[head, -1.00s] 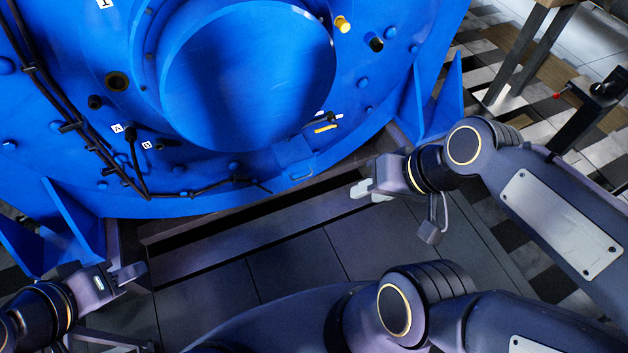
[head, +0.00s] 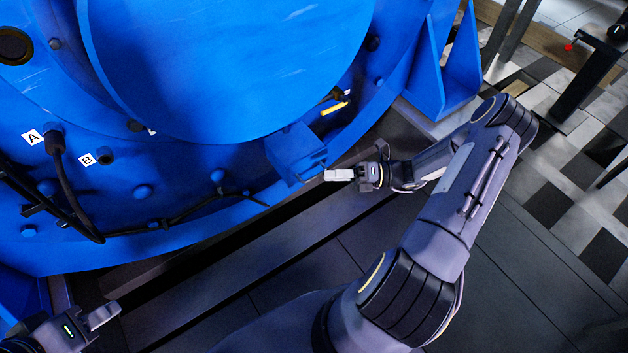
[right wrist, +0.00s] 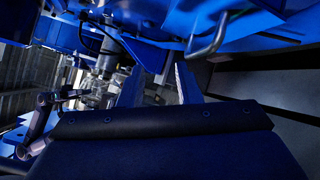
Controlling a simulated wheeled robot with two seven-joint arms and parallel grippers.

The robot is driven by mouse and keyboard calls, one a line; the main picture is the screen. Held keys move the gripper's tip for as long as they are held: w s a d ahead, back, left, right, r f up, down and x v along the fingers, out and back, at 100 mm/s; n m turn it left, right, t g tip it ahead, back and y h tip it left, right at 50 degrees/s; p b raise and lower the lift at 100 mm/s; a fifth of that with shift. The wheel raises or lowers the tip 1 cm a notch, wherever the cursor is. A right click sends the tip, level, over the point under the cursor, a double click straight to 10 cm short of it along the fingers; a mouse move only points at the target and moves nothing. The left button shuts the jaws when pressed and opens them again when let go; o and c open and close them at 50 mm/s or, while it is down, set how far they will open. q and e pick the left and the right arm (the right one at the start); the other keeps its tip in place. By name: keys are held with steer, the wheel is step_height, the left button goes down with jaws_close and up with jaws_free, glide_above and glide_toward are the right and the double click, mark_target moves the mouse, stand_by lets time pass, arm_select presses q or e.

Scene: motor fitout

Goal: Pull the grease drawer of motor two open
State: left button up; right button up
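A small blue box, the grease drawer (head: 296,152), sits low on the front of the big blue motor (head: 220,60). I cannot tell how far it stands out of its housing. Its bent bar handle (right wrist: 208,38) shows in the right wrist view, above and right of the fingers. My right gripper (head: 328,175) is just right of the drawer's front in the head view. Its two fingers stand apart in the right wrist view (right wrist: 162,82), with nothing between them. My left gripper (head: 104,316) is at the lower left, away from the drawer; its finger gap is unclear.
Black cables (head: 62,190) and ports labelled A and B are on the motor's left face. A yellow marked part (head: 335,108) is above the drawer. A blue bracket (head: 447,60) stands to the right. Dark floor (head: 320,260) below is clear.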

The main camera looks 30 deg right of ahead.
mark_target(314, 176)
step_height(314, 176, down, 5)
steer(key=d+m+t, duration=0.2)
steer(key=m+t, duration=0.2)
steer(key=m, duration=0.2)
steer(key=shift+h, duration=0.4)
steer(key=b+x, duration=0.1)
steer(key=x, duration=0.6)
steer(key=shift+w+a, duration=0.15)
jaws_close()
